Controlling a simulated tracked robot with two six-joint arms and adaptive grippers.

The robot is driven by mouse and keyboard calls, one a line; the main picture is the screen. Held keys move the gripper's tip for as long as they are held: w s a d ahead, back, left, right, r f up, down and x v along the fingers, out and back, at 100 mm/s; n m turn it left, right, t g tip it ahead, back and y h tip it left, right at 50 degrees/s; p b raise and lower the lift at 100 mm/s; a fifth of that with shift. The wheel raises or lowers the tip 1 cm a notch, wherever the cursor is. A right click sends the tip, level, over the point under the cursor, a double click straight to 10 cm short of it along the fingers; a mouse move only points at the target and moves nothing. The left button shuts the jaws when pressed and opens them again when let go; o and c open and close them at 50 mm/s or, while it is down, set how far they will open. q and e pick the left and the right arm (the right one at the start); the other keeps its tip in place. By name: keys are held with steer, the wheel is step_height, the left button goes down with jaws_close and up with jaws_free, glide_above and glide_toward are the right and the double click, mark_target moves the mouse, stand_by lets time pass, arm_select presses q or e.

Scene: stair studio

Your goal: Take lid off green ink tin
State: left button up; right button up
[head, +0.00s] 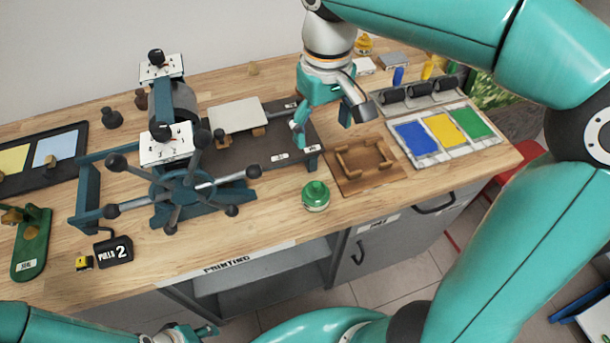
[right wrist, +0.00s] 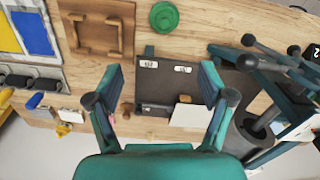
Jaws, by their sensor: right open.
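The green ink tin (head: 315,204) stands upright on the wooden bench near its front edge, with its green knobbed lid (head: 315,190) on top. The lid also shows from above in the right wrist view (right wrist: 164,16), at the top middle. My right gripper (head: 322,130) is open and empty, above the press bed and behind the tin in the head view, apart from it. In the right wrist view its two fingers (right wrist: 161,100) are spread wide with nothing between them. My left gripper (head: 192,333) shows only partly at the bottom edge; its jaw state is unclear.
A press with a spoked handwheel (head: 180,188) stands left of the tin. A wooden frame tray (head: 366,162) is to its right, then a palette with blue, yellow and green pads (head: 440,133) and rollers behind. Bare bench surrounds the tin's front and left.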

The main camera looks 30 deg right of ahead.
glide_above(316, 184)
steer(key=f, duration=1.1)
steer(key=shift+w+d+b, duration=0.1)
steer(key=shift+d+b, duration=0.25)
steer(key=shift+d, duration=0.05)
steer(key=shift+a+f+p, duration=0.15)
steer(key=shift+a+f, duration=0.05)
steer(key=shift+f, duration=1.15)
steer(key=shift+a+f+p, duration=0.15)
steer(key=shift+a+f, duration=0.05)
steer(key=shift+f, duration=1.15)
steer(key=c, duration=1)
steer(key=shift+c, duration=0.2)
steer(key=shift+r, duration=0.2)
